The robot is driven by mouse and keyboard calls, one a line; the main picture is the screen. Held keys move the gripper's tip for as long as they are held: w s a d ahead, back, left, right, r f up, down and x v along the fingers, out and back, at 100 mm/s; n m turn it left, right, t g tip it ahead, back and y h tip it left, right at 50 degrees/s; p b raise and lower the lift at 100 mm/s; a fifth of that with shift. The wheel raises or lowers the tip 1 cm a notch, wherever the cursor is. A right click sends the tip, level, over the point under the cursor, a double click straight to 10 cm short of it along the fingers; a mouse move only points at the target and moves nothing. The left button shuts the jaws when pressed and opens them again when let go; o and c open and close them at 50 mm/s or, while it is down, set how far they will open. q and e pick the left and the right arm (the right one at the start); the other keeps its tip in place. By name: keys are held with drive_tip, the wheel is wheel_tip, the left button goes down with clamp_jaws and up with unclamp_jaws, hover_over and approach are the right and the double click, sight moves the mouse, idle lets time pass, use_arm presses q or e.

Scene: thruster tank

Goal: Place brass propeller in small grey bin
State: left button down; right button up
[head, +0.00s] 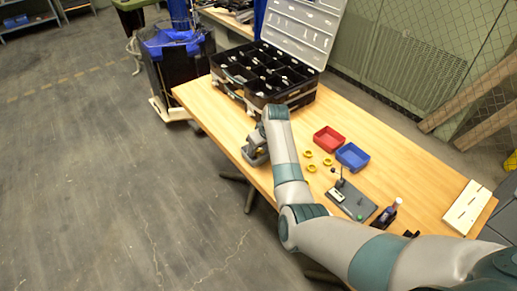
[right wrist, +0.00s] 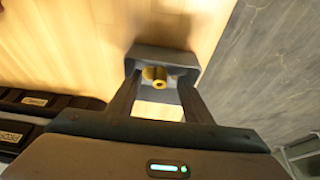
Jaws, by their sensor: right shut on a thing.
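The brass propeller (right wrist: 158,80) shows between my right gripper's fingers in the right wrist view, with its round hub and hole facing the camera. My right gripper (right wrist: 158,88) is shut on it. The small grey bin (right wrist: 150,52) is right at the fingertips, and the propeller appears over or within its outline; I cannot tell whether they touch. In the head view my right gripper (head: 257,149) is low at the table's left edge, and my arm hides the propeller there. My left gripper is not in view.
A black compartment case (head: 235,75) with an open lid stands at the table's far end. A red bin (head: 328,140), a blue bin (head: 353,156) and several yellow rings (head: 311,168) lie right of my arm. A dark fixture (head: 352,201) and a bottle (head: 388,212) are nearer.

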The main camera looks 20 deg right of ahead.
drive_tip(key=shift+f, duration=0.1)
drive_tip(key=o, duration=0.8)
drive_tip(key=b+v, duration=0.1)
drive_tip(key=v, duration=1.1)
